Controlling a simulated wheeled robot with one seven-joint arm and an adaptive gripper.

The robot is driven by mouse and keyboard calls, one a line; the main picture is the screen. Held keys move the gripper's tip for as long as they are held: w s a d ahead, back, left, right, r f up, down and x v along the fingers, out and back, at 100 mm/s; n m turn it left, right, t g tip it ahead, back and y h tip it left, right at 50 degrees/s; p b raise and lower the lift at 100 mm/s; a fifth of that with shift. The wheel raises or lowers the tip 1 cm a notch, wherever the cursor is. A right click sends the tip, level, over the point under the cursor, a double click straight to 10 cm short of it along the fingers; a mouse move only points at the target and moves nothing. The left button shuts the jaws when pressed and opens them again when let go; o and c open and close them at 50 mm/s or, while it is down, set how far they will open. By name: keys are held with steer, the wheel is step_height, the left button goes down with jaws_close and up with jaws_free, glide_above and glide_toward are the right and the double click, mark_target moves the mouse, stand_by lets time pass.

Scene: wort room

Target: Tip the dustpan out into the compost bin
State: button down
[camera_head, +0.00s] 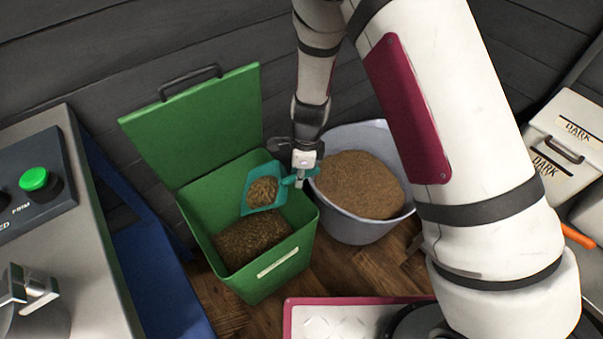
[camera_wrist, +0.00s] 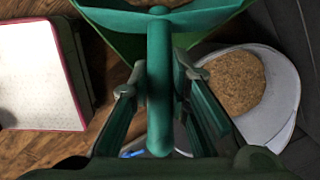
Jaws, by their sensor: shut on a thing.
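The teal dustpan (camera_head: 254,205) hangs over the open mouth of the green compost bin (camera_head: 275,281), with a small heap of brown grain (camera_head: 262,191) in its pan. My gripper (camera_head: 303,172) is shut on the dustpan's handle near the bin's right rim. In the wrist view the handle (camera_wrist: 159,75) runs upright between my gripper's fingers (camera_wrist: 160,100), with the pan at the top edge. The bin's lid (camera_head: 200,125) stands open at the back. Brown material (camera_head: 250,240) lies inside the bin. How far the pan tilts is hard to tell.
A grey tub (camera_head: 358,231) full of brown grain stands right of the bin, close to my gripper. A control panel with a green button (camera_head: 34,179) is at left. White containers marked DARK (camera_head: 570,125) stand at right. A pink-edged white platform (camera_head: 340,320) is in front.

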steer(key=shift+a+r+h+p, duration=0.7)
steer(key=shift+a+r+p, duration=0.2)
steer(key=shift+p, duration=1.05)
steer(key=shift+a+r+h+p, duration=0.6)
steer(key=shift+a+r+p, duration=0.15)
steer(key=shift+p, duration=0.2)
steer(key=shift+a+r+h, duration=0.6)
steer(key=shift+a+r, duration=0.05)
steer(key=shift+a+r+h, duration=0.35)
steer(key=shift+a+h, duration=0.15)
steer(key=shift+a, duration=0.15)
steer(key=shift+a+r+h, duration=0.35)
steer(key=shift+a+h, duration=0.15)
steer(key=shift+a, duration=0.15)
steer(key=shift+r, duration=0.1)
